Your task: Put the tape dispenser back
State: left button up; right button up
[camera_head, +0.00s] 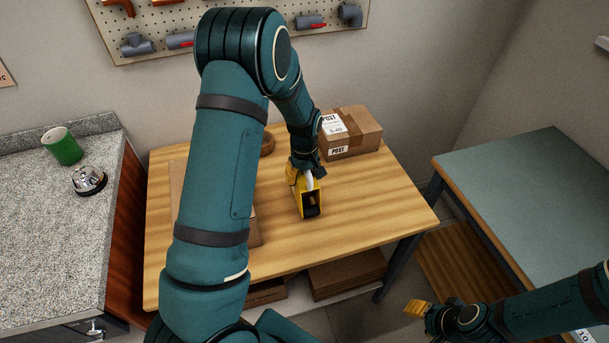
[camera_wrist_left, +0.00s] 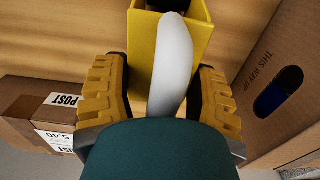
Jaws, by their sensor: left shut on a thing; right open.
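The tape dispenser (camera_head: 299,209) is a yellow, box-like body with a dark opening and a white rounded part. It is at the middle of the wooden table (camera_head: 370,220). My left gripper (camera_head: 303,174) is over it, shut on it. In the left wrist view, the two yellow fingers of my left gripper (camera_wrist_left: 163,90) lie either side of the white part, with the yellow body of the dispenser (camera_wrist_left: 146,50) beyond them. I cannot tell whether the dispenser touches the tabletop. My right gripper (camera_head: 425,309) is open and empty at the lower right, away from the table.
A cardboard parcel with POST labels (camera_head: 363,132) stands at the table's back right. A cardboard box (camera_wrist_left: 285,60) is beside the dispenser, largely hidden by my left arm in the head view. A brown ring (camera_head: 267,144) lies at the back. The table's front right is clear.

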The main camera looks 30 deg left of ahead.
pick_arm(q)
jog(key=shift+f, duration=0.1)
jog(key=o, duration=1.2)
jog(key=shift+o, duration=0.2)
jog(key=shift+r, duration=0.5)
notch_tip(320, 180, up, 11)
jog(key=shift+s+r+p, duration=0.1)
jog(key=shift+r+p, duration=0.05)
jog(key=shift+p, duration=0.55)
jog(key=shift+s, duration=0.1)
